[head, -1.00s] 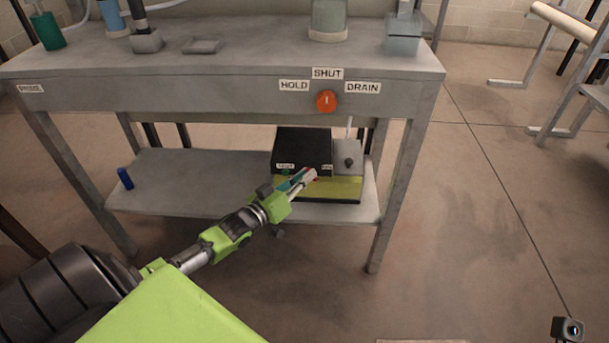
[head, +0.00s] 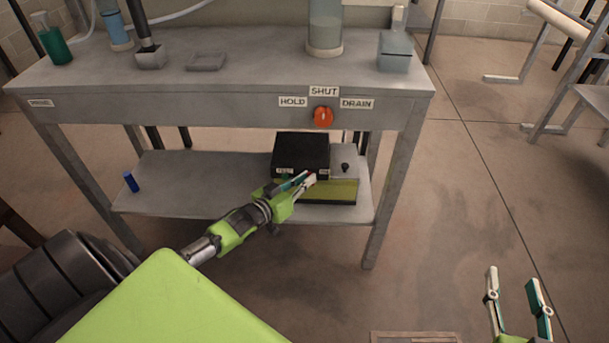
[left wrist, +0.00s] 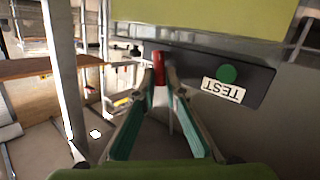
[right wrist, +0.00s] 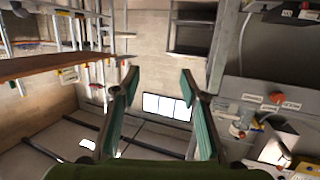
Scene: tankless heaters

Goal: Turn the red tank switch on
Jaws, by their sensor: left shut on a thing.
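The red switch (left wrist: 158,72) is on the dark front panel of a black and yellow unit (head: 302,152) on the bench's lower shelf. In the left wrist view it sits between the fingertips of my left gripper (left wrist: 159,88). My left gripper (head: 305,182) is shut on it at the unit's front; the fingers hide most of the switch in the head view, and its on or off position cannot be told. My right gripper (head: 517,285) is open and empty at the lower right, and its spread fingers show in the right wrist view (right wrist: 160,85).
A green button (left wrist: 227,74) with a TEST label sits beside the switch. An orange-red knob (head: 323,117) with HOLD, SHUT and DRAIN labels is on the bench front (head: 220,115). A blue cylinder (head: 130,181) stands on the shelf's left.

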